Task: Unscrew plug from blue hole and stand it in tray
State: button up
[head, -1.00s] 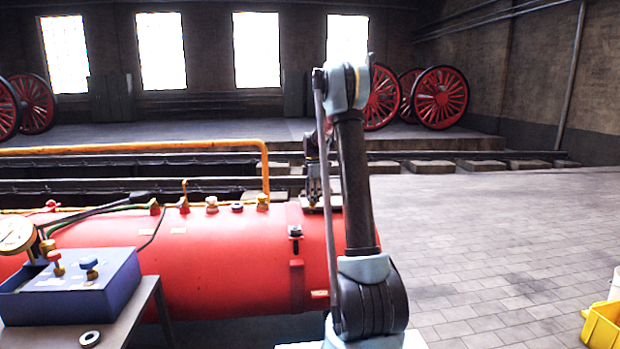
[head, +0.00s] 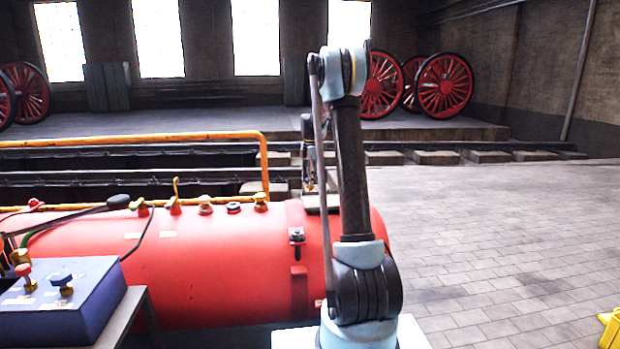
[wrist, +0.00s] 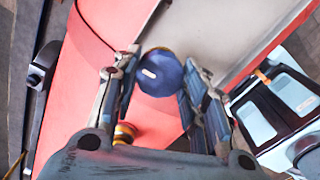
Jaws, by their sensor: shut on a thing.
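In the wrist view my gripper (wrist: 150,70) has its two fingers closed on either side of a round dark-blue piece with a small white label, which I take for the plug (wrist: 160,72). The boiler's red shell shows behind it. Whether its thread is in a hole cannot be seen, and no blue hole can be made out.
The red boiler (head: 220,260) carries several brass fittings along its top. A brass fitting (wrist: 124,133) shows by the left finger. A blue box (head: 70,305) with red and blue knobs stands at lower left. An orange pipe (head: 130,137) runs behind.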

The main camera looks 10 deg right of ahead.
jog(key=shift+d+f, duration=0.1)
jog(key=shift+f, duration=1.8)
jog(key=shift+f, duration=0.25)
jog(key=o, duration=1.4)
jog(key=shift+c, duration=0.9)
jog(key=shift+r, duration=3.5)
